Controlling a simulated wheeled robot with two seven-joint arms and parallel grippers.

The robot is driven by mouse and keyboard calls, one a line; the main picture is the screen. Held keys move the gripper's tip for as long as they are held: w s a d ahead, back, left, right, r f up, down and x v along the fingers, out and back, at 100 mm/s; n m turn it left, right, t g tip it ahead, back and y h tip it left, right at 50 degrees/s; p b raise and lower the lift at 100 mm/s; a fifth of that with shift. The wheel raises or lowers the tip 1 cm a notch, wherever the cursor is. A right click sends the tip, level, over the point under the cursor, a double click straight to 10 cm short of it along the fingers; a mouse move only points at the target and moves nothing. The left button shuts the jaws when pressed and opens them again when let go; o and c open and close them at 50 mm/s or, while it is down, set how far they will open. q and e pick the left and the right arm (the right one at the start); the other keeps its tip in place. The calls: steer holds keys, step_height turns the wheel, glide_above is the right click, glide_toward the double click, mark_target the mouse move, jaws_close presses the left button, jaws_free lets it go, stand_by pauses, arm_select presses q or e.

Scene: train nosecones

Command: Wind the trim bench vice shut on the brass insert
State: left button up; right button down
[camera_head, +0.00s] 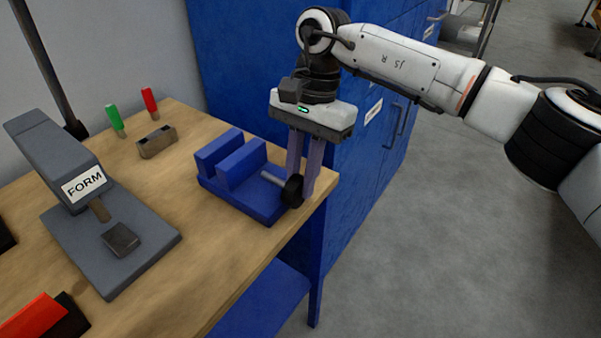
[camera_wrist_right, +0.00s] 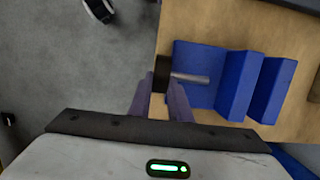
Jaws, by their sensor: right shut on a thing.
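The blue bench vice (camera_head: 243,162) sits at the right edge of the wooden bench. Its two upright jaws stand apart with a gap between them. A grey screw (camera_head: 271,178) runs from it to a black handwheel (camera_head: 293,190) on the side toward the bench edge. My right gripper (camera_head: 301,184) points down and is shut on the handwheel. In the right wrist view, my right gripper's fingers (camera_wrist_right: 162,90) lie on either side of the wheel (camera_wrist_right: 161,72), with the vice (camera_wrist_right: 197,60) beyond. I cannot make out a brass insert in the gap. My left gripper is out of view.
A grey press marked FORM (camera_head: 75,180) stands on the bench (camera_head: 190,250) at left. A small grey-brown block (camera_head: 157,143), a green-handled tool (camera_head: 115,119) and a red-handled tool (camera_head: 150,102) are behind. A red object (camera_head: 33,317) lies front left. Blue cabinets (camera_head: 235,60) stand behind.

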steer(key=shift+r, duration=0.1)
steer(key=c, duration=1.6)
jaws_free()
steer(key=shift+c, duration=0.2)
steer(key=v, duration=1)
steer(key=shift+r, duration=0.15)
